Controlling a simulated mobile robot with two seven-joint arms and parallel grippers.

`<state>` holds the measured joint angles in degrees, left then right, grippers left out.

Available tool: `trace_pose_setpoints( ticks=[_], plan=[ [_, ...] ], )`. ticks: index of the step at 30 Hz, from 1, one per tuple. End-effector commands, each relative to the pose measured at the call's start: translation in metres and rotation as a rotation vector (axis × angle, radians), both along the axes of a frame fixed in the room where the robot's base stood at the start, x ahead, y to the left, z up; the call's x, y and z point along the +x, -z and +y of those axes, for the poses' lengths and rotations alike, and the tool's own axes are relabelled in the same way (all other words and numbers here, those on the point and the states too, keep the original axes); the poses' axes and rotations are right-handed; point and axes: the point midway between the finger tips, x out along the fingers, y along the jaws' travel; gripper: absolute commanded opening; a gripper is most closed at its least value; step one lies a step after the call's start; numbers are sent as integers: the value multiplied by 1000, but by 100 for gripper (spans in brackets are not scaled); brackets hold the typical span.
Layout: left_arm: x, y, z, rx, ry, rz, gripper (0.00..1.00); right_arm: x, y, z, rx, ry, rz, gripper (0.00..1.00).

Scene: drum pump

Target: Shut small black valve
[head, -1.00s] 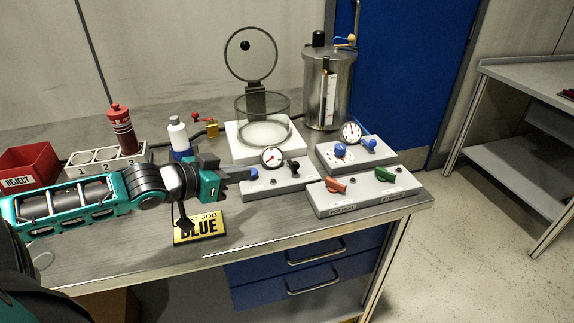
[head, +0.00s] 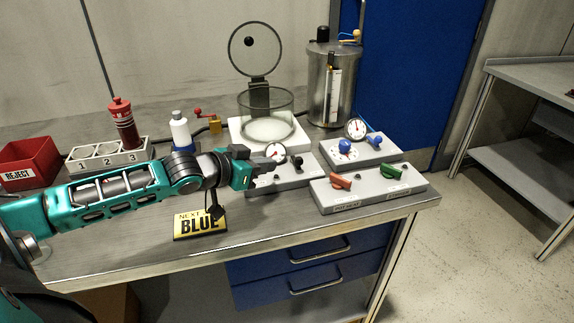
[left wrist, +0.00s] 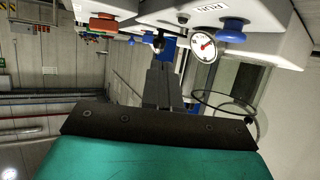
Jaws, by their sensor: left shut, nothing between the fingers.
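The small black valve (head: 297,161) sits on the grey front-left control box (head: 295,180), right of that box's round gauge (head: 271,149). My left gripper (head: 280,158) is shut and empty, its fingertips just left of the black valve in the head view. I cannot tell whether they touch it. In the left wrist view the shut fingers (left wrist: 163,88) point toward a dark knob (left wrist: 158,42), with the gauge (left wrist: 204,47) and a blue knob (left wrist: 231,30) to the right. My gripper hides the box's blue knob in the head view. My right gripper is not in view.
Right of it stand a box with a red handle (head: 341,181) and green handle (head: 391,172), and a box with blue knobs (head: 345,146). Behind are a glass chamber (head: 266,108) and a steel drum (head: 331,88). A yellow BLUE sign (head: 199,225) stands below my arm.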

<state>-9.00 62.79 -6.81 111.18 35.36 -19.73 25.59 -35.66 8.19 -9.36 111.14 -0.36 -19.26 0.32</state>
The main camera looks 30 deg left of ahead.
Motion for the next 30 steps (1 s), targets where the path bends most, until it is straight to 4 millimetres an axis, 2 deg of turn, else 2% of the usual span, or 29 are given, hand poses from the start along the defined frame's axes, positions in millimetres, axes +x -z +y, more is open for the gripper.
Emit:
trace_pose_setpoints(
  ticks=[18, 30],
  plan=[
    [58, 24, -14, -1, 1, -1, 0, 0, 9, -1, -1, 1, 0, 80],
    [66, 28, -17, 1, 2, 0, 0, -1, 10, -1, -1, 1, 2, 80]
  ],
)
